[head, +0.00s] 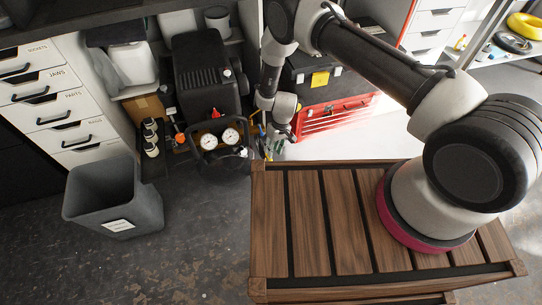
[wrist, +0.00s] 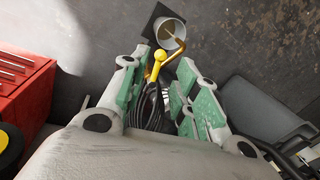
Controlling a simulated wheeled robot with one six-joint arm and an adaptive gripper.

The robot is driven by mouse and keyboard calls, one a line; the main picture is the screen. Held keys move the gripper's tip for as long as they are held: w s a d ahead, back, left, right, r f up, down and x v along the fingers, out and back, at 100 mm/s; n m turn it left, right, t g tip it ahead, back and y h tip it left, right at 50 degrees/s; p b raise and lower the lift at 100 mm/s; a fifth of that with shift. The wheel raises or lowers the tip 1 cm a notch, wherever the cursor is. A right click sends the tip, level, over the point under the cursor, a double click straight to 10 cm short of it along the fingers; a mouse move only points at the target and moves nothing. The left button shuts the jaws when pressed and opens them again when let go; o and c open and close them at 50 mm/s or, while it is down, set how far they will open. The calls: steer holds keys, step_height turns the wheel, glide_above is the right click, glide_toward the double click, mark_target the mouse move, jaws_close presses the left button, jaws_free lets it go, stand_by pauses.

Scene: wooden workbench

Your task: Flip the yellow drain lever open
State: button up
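The yellow drain lever (wrist: 159,58) shows in the wrist view, a yellow arm with a rounded end. It lies in the gap between the two green-padded fingers of my gripper (wrist: 164,62). The fingers are apart and I see no clear contact with the lever; its depth relative to the fingertips is hard to tell. A brass pipe (wrist: 179,47) bends beside the lever's end. In the head view my gripper (head: 270,146) hangs just right of the black compressor (head: 205,75) with its two gauges, and the lever cannot be made out clearly there.
A grey cup (wrist: 170,33) stands on a dark plate beyond the fingertips. A red tool chest (head: 335,115) is close on the right of the compressor. A grey bin (head: 112,195) stands on the floor at left.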

steer(key=f, duration=0.3)
steer(key=a+f, duration=0.1)
steer(key=f, duration=0.1)
steer(key=shift+s+f, duration=0.1)
steer(key=shift+s, duration=0.2)
steer(key=shift+c, duration=0.3)
jaws_close()
